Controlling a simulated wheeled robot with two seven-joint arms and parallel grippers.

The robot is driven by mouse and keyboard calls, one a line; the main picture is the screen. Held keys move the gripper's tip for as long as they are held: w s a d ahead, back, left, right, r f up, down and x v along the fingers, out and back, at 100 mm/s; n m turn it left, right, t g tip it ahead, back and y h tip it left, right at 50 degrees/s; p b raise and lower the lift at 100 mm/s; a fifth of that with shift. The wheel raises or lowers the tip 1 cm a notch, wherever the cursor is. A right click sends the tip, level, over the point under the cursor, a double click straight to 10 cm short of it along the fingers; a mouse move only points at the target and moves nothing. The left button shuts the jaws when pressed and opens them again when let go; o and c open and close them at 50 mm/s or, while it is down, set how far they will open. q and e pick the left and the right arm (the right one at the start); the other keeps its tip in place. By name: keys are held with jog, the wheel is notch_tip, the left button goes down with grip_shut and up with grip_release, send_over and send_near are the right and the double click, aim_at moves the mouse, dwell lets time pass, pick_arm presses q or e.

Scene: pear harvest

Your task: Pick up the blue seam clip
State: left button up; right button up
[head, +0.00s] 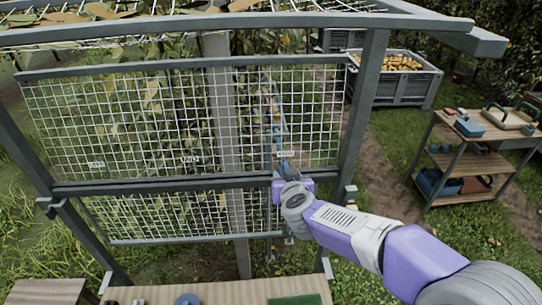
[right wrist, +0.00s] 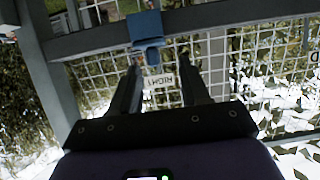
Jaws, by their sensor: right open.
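The blue seam clip (right wrist: 147,28) sits on the grey rail in the right wrist view, near the top of the picture. My right gripper (right wrist: 160,63) is open, with its two dark fingers pointing toward the rail. The clip shows just beyond the fingertips, roughly in line with the gap and a little nearer the left finger. I cannot tell whether the fingers touch it. In the head view my right gripper (head: 283,178) is at the middle rail of the mesh frame, right of centre, and largely hides the clip's spot. My left gripper is not in view.
A white label reading RIGHT (right wrist: 160,80) hangs on the mesh between the fingers. The grey frame's right post (head: 358,110) stands close to my right arm. A wooden bench (head: 230,290) is in front, a shelved cart (head: 480,160) at right, and a grey crate of fruit (head: 395,88) behind.

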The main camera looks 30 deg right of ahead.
aim_at(286, 166)
pick_arm(q)
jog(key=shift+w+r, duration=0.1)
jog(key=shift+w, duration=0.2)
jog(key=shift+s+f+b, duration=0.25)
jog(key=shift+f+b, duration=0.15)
jog(key=shift+b, duration=0.05)
pick_arm(e)
jog(key=shift+w+d+r, duration=0.35)
jog(key=shift+w+d, duration=0.25)
jog(key=shift+d, duration=0.15)
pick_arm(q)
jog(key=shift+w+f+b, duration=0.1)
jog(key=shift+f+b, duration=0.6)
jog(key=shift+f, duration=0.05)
pick_arm(e)
jog(key=x, duration=0.4)
jog(key=shift+w+d+f, duration=0.2)
jog(key=shift+w+f, duration=0.05)
jog(key=shift+f, duration=0.05)
jog(key=shift+w+d, duration=0.15)
jog(key=shift+w, duration=0.1)
jog(key=shift+c, duration=0.2)
grip_shut()
